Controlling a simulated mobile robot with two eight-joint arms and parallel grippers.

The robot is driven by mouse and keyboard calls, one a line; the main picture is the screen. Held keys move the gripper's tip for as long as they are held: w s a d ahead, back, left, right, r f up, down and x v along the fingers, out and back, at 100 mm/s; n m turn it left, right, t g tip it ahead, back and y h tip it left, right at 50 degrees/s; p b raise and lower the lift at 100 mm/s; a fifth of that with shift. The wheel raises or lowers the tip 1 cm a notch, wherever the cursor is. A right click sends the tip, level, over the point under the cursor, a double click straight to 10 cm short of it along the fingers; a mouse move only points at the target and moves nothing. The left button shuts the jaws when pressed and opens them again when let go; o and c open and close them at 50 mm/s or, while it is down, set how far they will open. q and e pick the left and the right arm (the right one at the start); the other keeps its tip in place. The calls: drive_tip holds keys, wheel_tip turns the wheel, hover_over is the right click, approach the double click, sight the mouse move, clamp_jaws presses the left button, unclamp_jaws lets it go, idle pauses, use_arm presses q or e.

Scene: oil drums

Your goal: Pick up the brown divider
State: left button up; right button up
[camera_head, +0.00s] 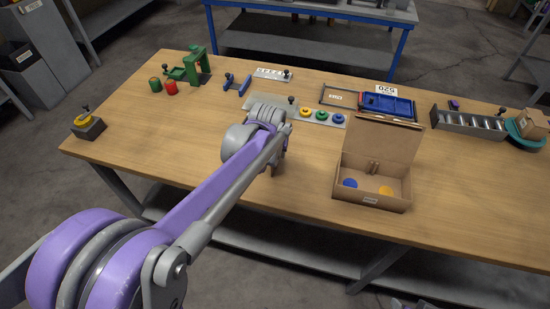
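An open brown cardboard box (405,195) stands at the table's front, right of the middle, with its lid raised at the back. A small upright brown piece, apparently the divider (373,167), stands inside near the back wall. A blue disc (350,183) lies in the left part of the box and a yellow disc (385,190) in the right part. My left arm reaches in from the lower left. Its gripper (277,166) is left of the box, apart from it, over the table. The wrist mostly hides the fingers, so their opening cannot be seen. My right gripper is out of view.
The wooden table (230,190) is clear around the box's front and right. Behind are a plate with coloured rings (322,115), a blue tray (387,104) and a grey slotted rack (467,123). A green press (199,66) and a yellow-topped button box (88,124) stand at left.

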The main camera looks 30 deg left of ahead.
use_arm(q)
drive_tip(key=shift+f, duration=0.25)
idle(0.3)
clamp_jaws()
